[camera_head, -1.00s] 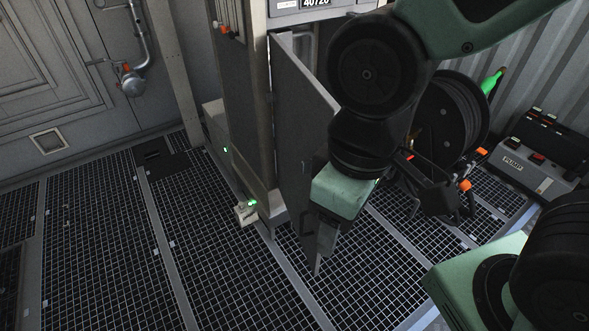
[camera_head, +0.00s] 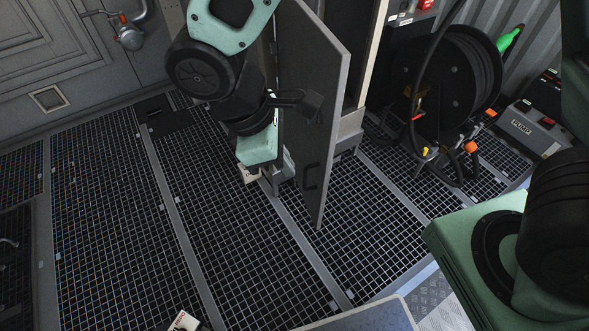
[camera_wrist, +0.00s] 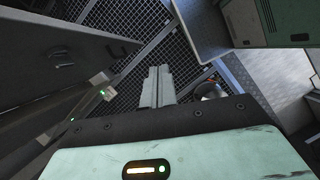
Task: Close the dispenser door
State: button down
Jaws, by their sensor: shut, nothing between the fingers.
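The dispenser door (camera_head: 314,95) is a tall grey panel standing open, sticking out from the dispenser cabinet (camera_head: 350,128). A dark handle (camera_head: 312,178) is low on its face. The cabinet's opening shows to the right of the door. My gripper (camera_wrist: 158,74) is shut and empty, its two fingers together. In the head view my wrist is on the left of the door, close to its handle side; whether it touches is not clear. In the wrist view the door (camera_wrist: 60,50) is at upper left, with its handle (camera_wrist: 118,46) apart from the fingers.
A hose reel (camera_head: 455,75) with hanging hoses and a pump box (camera_head: 530,130) stand to the right of the cabinet. Open grating floor (camera_head: 130,220) spreads in front and to the left. A pipe valve (camera_head: 130,35) is on the far left wall.

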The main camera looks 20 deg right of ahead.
jog(key=w+a+f+n+t+h, duration=0.2)
jog(key=w+a+f+n, duration=0.15)
jog(key=f, duration=0.35)
jog(key=w+a+f+n+t+h, duration=0.25)
jog(key=w+f+n, duration=0.2)
jog(key=f, duration=0.35)
jog(key=w+d+f+p, duration=0.1)
jog(key=w+d+f, duration=0.1)
jog(key=d, duration=0.3)
jog(key=w+d+f+m, duration=0.1)
jog(key=w+d+f, duration=0.1)
jog(key=d, duration=0.4)
jog(key=shift+d+f+p, duration=0.25)
jog(key=shift+f+p, duration=0.15)
jog(key=shift+f, duration=0.4)
jog(key=shift+w+h, duration=0.1)
jog(key=shift+h, duration=0.15)
